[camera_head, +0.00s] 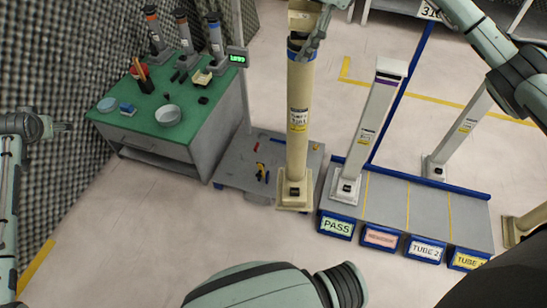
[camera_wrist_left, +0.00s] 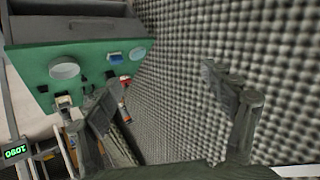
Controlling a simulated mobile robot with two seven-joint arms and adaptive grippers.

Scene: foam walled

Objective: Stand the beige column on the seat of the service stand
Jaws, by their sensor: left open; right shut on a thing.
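The beige column (camera_head: 300,125) hangs upright in the middle of the head view, with dark bands near its top, a label and a square foot. My right gripper (camera_head: 308,38) is shut on its upper end. The low grey platform (camera_head: 236,168), apparently the service stand, lies behind and left of the column's foot. The foot overlaps its front right edge in the picture; I cannot tell whether they touch. The seat is not clearly seen. My left gripper (camera_head: 64,127) is at the left edge, open and empty; its fingers also show in the left wrist view (camera_wrist_left: 170,115).
A green-topped workbench (camera_head: 150,132) with bowls and tools stands left. A grey rack with blue rails (camera_head: 400,205) and a PASS label (camera_head: 337,228) is right, holding a pale column (camera_head: 370,125). Tools lie on the platform. Foam walls (camera_wrist_left: 200,60) flank the left gripper.

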